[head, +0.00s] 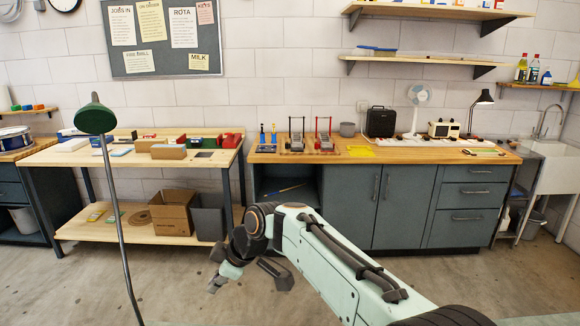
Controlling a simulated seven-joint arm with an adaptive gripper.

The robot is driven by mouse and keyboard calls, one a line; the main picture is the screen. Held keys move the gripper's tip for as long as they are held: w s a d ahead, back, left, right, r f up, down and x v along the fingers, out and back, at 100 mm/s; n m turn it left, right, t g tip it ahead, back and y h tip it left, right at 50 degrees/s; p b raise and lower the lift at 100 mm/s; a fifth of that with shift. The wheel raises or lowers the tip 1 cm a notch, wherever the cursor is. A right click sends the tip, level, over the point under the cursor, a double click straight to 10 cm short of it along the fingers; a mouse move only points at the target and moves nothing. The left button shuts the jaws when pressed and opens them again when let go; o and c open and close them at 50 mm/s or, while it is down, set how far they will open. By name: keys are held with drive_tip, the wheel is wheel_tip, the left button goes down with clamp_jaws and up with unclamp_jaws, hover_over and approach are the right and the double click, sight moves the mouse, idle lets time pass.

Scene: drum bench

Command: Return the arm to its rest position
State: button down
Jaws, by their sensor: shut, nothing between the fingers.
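My arm reaches in from the bottom right of the head view, pale green with dark joints. Its end bends down at a dark wrist, and my gripper (216,284) hangs low over the bare floor. It is shut with nothing in it; its fingertips are small and point down to the left. It is apart from both benches, in front of the gap between the wooden bench (62,159) and the grey cabinet bench (345,215).
A green lamp-like head on a thin curved stand (122,230) rises at the left, near my gripper. A cardboard box (172,212) and a grey bin (208,217) sit on the wooden bench's lower shelf. Drum pedals (324,138) stand on the cabinet bench. Floor (180,280) around the gripper is clear.

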drive_tip(key=s+d+r+m+t+h, duration=0.1)
drive_tip(key=s+d+r+m+h, duration=0.15)
drive_tip(key=s+d, duration=0.5)
drive_tip(key=s+d+r+m+h, duration=0.1)
drive_tip(key=s+d+m+h, duration=0.1)
drive_tip(key=s+d+m, duration=0.4)
drive_tip(key=s+d+f+m+g, duration=0.2)
drive_tip(key=s+d+f+m, duration=0.2)
drive_tip(key=s, duration=0.4)
drive_tip(key=s+d+f+m+g, duration=0.2)
drive_tip(key=s+d+f+m, duration=0.2)
drive_tip(key=s, duration=0.4)
drive_tip(key=shift+s+d+f+h, duration=0.3)
drive_tip(key=shift+s+f+h, duration=0.15)
drive_tip(key=shift+f, duration=0.35)
drive_tip(key=shift+w+m, duration=0.1)
drive_tip(key=shift+m, duration=0.15)
